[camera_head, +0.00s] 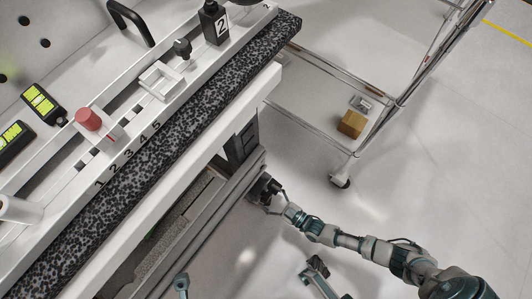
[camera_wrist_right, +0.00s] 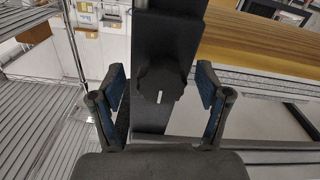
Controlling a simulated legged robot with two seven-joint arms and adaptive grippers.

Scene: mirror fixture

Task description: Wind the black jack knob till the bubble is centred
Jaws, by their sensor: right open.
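The black jack knob (camera_wrist_right: 160,84) shows in the right wrist view with a short white mark on its face, below a dark upright body. My right gripper (camera_wrist_right: 161,98) is open, with one blue-padded finger on each side of the knob and a gap to it on both sides. In the head view my right gripper (camera_head: 264,188) is beside the lower rail under the bench edge, and the knob cannot be made out there. Two yellow-green vials (camera_head: 40,102) (camera_head: 11,137) lie at the left; their bubbles are too small to read. My left gripper cannot be identified.
A speckled black granite beam (camera_head: 170,145) carries a white numbered rail with a red knob (camera_head: 88,119) and a black block marked 2 (camera_head: 214,24). A wire cart with a small wooden box (camera_head: 352,123) stands at right. The floor between is clear.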

